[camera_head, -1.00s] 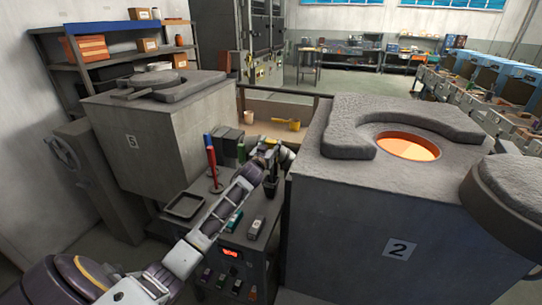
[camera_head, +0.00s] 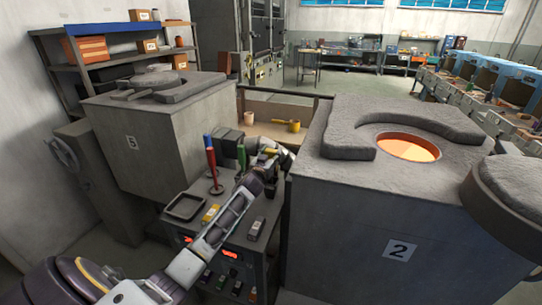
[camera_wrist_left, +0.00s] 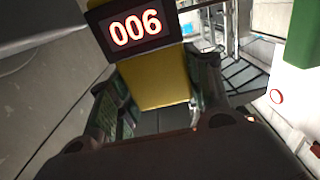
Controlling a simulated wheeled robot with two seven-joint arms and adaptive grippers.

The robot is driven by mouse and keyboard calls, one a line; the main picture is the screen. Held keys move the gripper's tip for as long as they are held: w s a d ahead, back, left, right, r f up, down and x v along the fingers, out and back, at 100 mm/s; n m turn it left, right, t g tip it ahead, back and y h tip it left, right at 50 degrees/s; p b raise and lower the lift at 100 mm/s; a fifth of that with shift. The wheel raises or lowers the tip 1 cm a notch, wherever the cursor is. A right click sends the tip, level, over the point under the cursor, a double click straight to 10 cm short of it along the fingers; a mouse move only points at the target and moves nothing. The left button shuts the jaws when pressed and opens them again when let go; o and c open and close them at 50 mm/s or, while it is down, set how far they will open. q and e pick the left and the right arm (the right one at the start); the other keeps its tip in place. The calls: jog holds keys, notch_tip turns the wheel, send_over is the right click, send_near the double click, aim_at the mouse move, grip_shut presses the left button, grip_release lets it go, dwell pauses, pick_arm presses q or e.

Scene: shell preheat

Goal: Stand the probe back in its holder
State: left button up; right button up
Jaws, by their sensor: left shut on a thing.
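My left gripper (camera_head: 266,163) is over the back of the control bench between the two furnaces. In the left wrist view its fingers are shut on a yellow-bodied device, seemingly the probe (camera_wrist_left: 158,80), with a dark display reading 006. In the head view the probe is small and partly hidden by the gripper, so its tip and its contact with anything below cannot be told. A holder is not clearly seen; my forearm covers part of the bench. My right gripper is not in view.
A red rod with a blue top (camera_head: 211,160) stands on the bench (camera_head: 262,208), and a green upright piece (camera_head: 241,155) stands near my gripper. A dark tray (camera_head: 185,206) lies at left. Furnace 2 (camera_head: 350,215) with its glowing opening is close on the right.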

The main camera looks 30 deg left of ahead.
pick_arm(q)
jog(key=shift+f, duration=0.1)
jog(key=o, duration=1)
jog(key=shift+o, duration=0.2)
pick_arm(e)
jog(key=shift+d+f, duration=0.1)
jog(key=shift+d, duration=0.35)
